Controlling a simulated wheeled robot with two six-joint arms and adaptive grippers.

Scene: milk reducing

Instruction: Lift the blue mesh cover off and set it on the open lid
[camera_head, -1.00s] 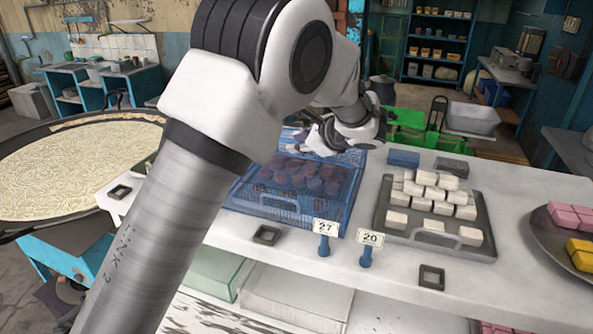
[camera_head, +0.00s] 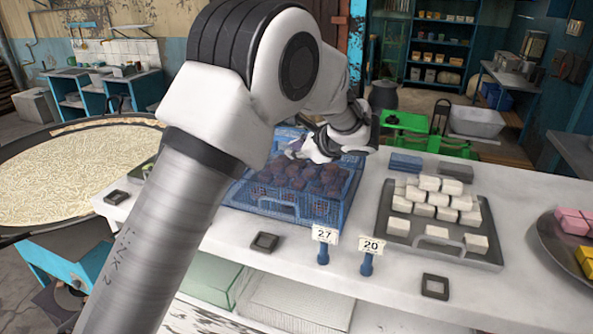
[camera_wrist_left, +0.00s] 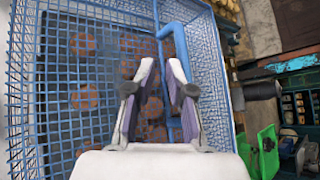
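The blue mesh cover (camera_head: 335,208) stands over dark brown sweets (camera_head: 300,178) on the white counter. In the left wrist view, its mesh (camera_wrist_left: 60,95) fills the left and middle, with a blue bar handle (camera_wrist_left: 180,50) running along it. My left gripper (camera_head: 318,148) is over the back part of the cover, partly hidden by my own arm. In the left wrist view, its two fingers (camera_wrist_left: 162,68) are apart, with the handle close by the right fingertip; whether they touch is unclear. I cannot make out the open lid. My right gripper is out of view.
A grey tray of white blocks (camera_head: 382,228) lies right of the cover. Number signs 27 (camera_head: 325,234) and 20 (camera_head: 371,244) stand in front. A green scale (camera_head: 415,135) is behind the counter. A wide round pan (camera_head: 60,175) is at the left.

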